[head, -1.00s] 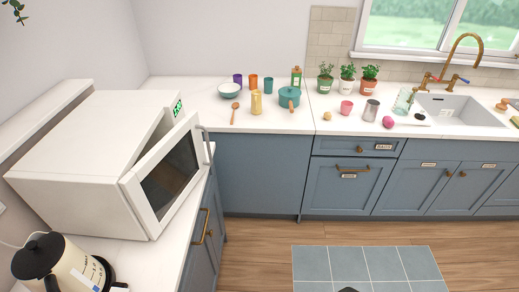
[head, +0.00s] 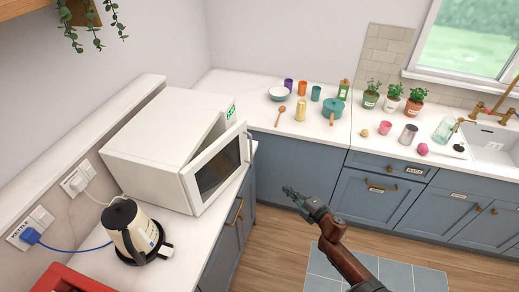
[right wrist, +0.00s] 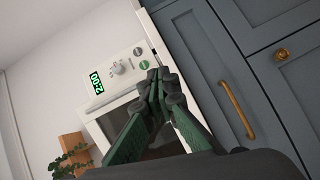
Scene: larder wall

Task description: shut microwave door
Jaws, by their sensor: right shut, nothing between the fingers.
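The white microwave (head: 160,128) stands on the left counter, its front turned to the right. Its door (head: 190,190), with a dark window and a grey handle (head: 251,148) on its far edge, stands ajar, swung out from the body. A green display shows behind it. My right gripper (head: 289,191) is shut and empty over the floor, to the right of the door and apart from it in the head view. In the right wrist view the shut fingers (right wrist: 158,82) overlap the microwave door (right wrist: 97,132), below the control panel (right wrist: 120,72); contact cannot be told. My left gripper is not in view.
A cream kettle (head: 135,228) stands on the counter nearer than the microwave, beside a blue cable and sockets. A red container (head: 62,280) is at bottom left. Cups, a bowl and a teal pot (head: 333,108) stand on the back counter.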

